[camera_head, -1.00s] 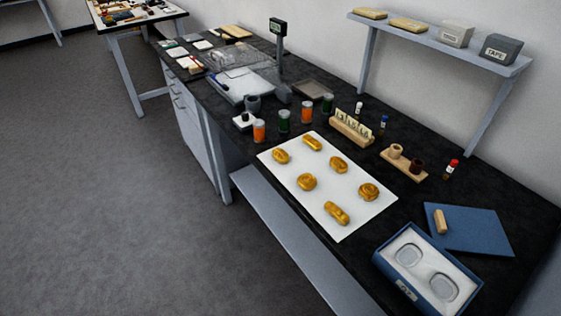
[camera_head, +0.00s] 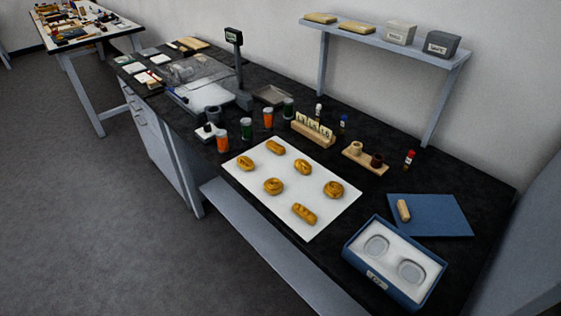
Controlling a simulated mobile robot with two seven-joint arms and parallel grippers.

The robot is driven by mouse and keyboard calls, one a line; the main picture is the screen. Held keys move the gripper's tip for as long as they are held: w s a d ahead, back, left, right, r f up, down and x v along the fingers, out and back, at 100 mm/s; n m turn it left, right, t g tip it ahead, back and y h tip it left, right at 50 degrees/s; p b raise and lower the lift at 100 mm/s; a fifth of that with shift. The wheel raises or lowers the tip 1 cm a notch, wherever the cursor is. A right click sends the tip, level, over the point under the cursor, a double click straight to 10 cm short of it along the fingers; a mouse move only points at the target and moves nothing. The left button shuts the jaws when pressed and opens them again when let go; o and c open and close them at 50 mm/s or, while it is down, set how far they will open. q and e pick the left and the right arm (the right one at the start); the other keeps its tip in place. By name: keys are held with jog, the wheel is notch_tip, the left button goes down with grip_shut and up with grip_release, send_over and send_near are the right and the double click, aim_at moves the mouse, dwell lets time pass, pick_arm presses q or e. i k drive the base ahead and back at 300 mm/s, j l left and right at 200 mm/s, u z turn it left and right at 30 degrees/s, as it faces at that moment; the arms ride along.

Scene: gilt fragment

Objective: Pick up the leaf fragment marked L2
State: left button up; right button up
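Several gilt fragments lie apart on a white sheet (camera_head: 318,207) on the dark bench. In the back row are a fragment at the left (camera_head: 246,163), a long one (camera_head: 275,146) and one at the right (camera_head: 303,167). In front are a round one (camera_head: 273,186), a long one (camera_head: 304,213) and another round one (camera_head: 333,189). Any marks on them are too small to read, so I cannot tell which is L2. Neither of my grippers is in view.
A blue box (camera_head: 352,257) with two padded hollows stands at the bench's front right, beside a blue mat (camera_head: 440,222). Jars, a wooden card rack (camera_head: 313,134) and a small wooden holder (camera_head: 351,163) stand behind the sheet. Open floor lies at left.

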aim_at(244, 163)
jog(key=j+z, duration=0.1)
jog(key=z, duration=0.35)
jog(key=j+z, duration=0.15)
jog(key=z, duration=0.3)
jog(key=j+z, duration=0.1)
jog(key=z, duration=0.4)
jog(key=j+z, duration=0.4)
jog(key=k+j+z, duration=0.15)
jog(key=j+z, duration=0.25)
jog(key=k+j+z, duration=0.3)
jog(key=j, duration=0.15)
jog(key=k+j+z, duration=0.25)
jog(key=j, duration=0.15)
jog(key=k+j+z, duration=0.35)
jog(key=k+j, duration=0.2)
jog(key=j, duration=0.15)
jog(key=k+j, duration=1.15)
jog(key=k, duration=0.2)
